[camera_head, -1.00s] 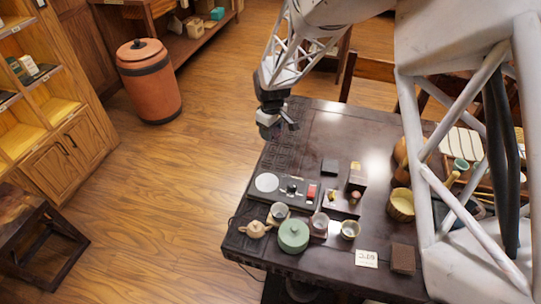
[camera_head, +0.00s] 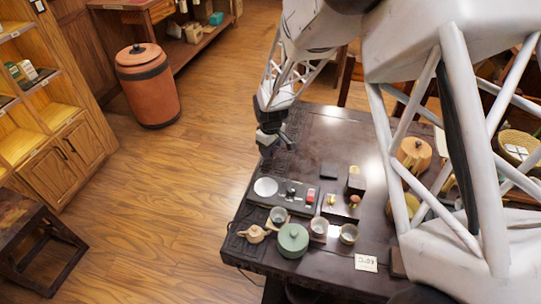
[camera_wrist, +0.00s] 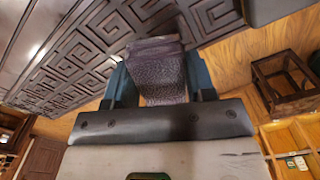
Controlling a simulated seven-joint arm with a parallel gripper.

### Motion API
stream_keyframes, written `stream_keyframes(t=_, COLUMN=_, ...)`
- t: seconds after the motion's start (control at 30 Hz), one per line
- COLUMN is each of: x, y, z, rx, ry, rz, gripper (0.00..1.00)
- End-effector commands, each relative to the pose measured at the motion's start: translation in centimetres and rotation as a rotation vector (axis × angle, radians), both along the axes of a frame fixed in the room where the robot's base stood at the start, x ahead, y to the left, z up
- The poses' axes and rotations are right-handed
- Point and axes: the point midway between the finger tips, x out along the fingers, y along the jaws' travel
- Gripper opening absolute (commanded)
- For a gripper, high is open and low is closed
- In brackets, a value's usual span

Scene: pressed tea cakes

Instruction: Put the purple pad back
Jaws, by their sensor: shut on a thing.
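My gripper (camera_head: 269,150) is over the left far edge of the dark carved table (camera_head: 335,130) in the head view. In the wrist view my gripper (camera_wrist: 160,72) is shut on the purple pad (camera_wrist: 164,82). The pad is a dark, greyish-purple textured piece between the two bluish fingers. Its far end is smooth, and the table's carved key-pattern border shows beyond it. In the head view I cannot make out the pad at the gripper. I cannot tell whether the pad touches the table.
A grey tray (camera_head: 267,202) with a white disc and a red piece lies on the table. A green lidded pot (camera_head: 293,240), a small teapot (camera_head: 254,234), cups, a price card (camera_head: 366,263) and a dark block (camera_head: 329,170) stand near. The table's far part is clear.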

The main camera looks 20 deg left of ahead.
Motion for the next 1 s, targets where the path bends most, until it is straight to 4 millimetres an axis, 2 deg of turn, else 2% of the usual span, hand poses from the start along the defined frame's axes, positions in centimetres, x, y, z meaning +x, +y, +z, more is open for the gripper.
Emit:
stream_keyframes(t=0.27, x=0.0, y=0.0, z=-0.5, rx=0.0, ry=0.0, rz=0.0, gripper=0.28)
stream_keyframes(t=0.6, x=0.0, y=0.0, z=-3.6, rx=0.001, ry=0.0, rz=0.0, gripper=0.28)
stream_keyframes(t=1.0, x=0.0, y=0.0, z=-3.9, rx=0.0, ry=0.0, rz=0.0, gripper=0.28)
